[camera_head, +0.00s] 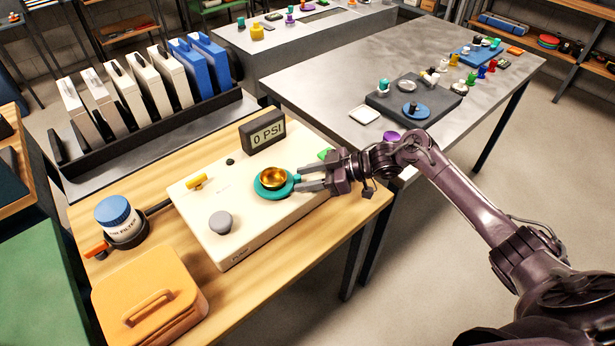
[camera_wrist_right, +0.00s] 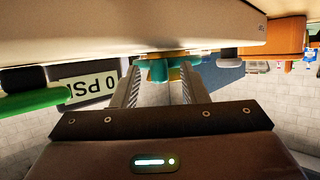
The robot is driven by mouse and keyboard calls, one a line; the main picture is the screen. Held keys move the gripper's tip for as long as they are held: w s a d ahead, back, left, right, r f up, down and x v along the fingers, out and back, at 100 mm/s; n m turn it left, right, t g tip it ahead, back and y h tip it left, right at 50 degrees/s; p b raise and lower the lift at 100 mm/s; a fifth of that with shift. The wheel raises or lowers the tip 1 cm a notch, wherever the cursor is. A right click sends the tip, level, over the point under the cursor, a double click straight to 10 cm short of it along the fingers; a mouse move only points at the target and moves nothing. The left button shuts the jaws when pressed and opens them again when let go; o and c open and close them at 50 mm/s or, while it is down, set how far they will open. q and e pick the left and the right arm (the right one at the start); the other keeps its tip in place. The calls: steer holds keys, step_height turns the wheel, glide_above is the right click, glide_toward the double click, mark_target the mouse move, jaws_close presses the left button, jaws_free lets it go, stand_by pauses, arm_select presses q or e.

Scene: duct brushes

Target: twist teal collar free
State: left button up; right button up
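The teal collar (camera_head: 259,188) is a flat ring around a gold cup-shaped fitting (camera_head: 272,177) on top of a cream box (camera_head: 240,222). My right gripper (camera_head: 299,183) is at the collar's right edge, with its two fingers apart. In the right wrist view, teal parts of the collar (camera_wrist_right: 157,70) show at and between the fingertips (camera_wrist_right: 160,82), with a gap between the fingers. Whether a finger touches the collar is unclear. My left gripper is out of view.
A "0 PSI" display (camera_head: 263,133) stands at the box's back edge. A grey knob (camera_head: 221,222) and a yellow handle (camera_head: 197,181) are on the box. A blue-capped filter jar (camera_head: 117,217) and an orange case (camera_head: 150,295) sit to the left. A metal table (camera_head: 310,85) stands behind.

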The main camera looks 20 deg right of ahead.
steer(key=b+v, duration=0.1)
steer(key=v, duration=0.6)
steer(key=shift+d+r, duration=0.2)
steer(key=shift+d, duration=0.15)
steer(key=shift+s, duration=0.1)
steer(key=shift+c, duration=0.2)
